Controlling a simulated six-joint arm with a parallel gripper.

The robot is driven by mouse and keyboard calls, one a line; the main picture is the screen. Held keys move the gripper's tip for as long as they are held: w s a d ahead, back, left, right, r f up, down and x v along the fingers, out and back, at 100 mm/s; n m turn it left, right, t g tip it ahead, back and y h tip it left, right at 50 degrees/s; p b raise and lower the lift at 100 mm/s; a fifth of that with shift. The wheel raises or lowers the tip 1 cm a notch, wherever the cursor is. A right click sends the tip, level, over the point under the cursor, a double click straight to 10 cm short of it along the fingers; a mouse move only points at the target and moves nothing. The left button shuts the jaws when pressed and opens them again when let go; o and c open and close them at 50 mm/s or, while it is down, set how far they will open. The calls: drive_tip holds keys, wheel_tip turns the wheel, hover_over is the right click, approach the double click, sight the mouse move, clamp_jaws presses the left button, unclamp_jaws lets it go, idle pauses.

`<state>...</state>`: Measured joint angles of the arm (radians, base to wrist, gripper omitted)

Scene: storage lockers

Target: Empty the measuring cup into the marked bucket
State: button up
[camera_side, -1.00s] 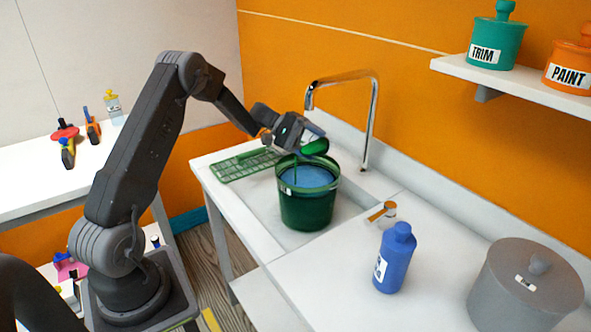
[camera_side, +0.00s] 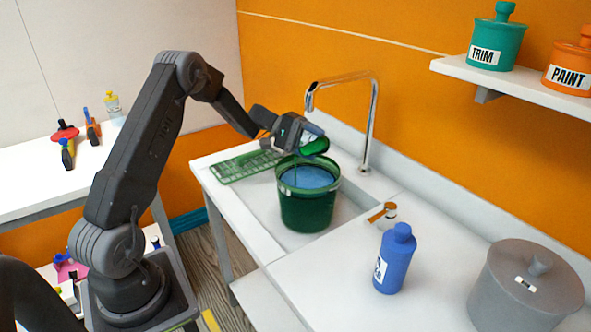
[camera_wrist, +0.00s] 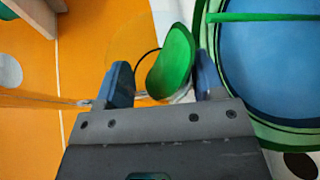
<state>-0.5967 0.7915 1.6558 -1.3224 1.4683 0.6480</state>
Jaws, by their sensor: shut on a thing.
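A green bucket (camera_side: 306,208) with blue liquid inside stands in the sink, and a white label patch shows near its rim. In the wrist view the bucket rim (camera_wrist: 278,128) and blue liquid are at the right. My gripper (camera_side: 305,138) is over the bucket's back rim. It is shut on the measuring cup, whose green part (camera_wrist: 172,62) shows between the two blue fingertips. In the side view the measuring cup (camera_side: 315,147) is tilted over the bucket. Its inside is hidden, so I cannot tell whether anything is left in it.
A chrome faucet (camera_side: 374,115) rises behind the bucket. A green rack (camera_side: 240,166) lies at the sink's left. A blue bottle (camera_side: 394,262) and a grey lidded pot (camera_side: 526,288) stand on the counter at right. A shelf (camera_side: 515,86) holds TRIM and PAINT pots.

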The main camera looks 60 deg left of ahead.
drive_tip(key=shift+s+d+f+m+t, duration=0.1)
drive_tip(key=shift+s+f+m+t, duration=0.3)
drive_tip(key=shift+s+m, duration=0.3)
idle(0.7)
drive_tip(key=shift+s+r+m+h+b, duration=0.3)
drive_tip(key=shift+m+b, duration=0.1)
drive_tip(key=shift+m, duration=0.2)
idle(0.7)
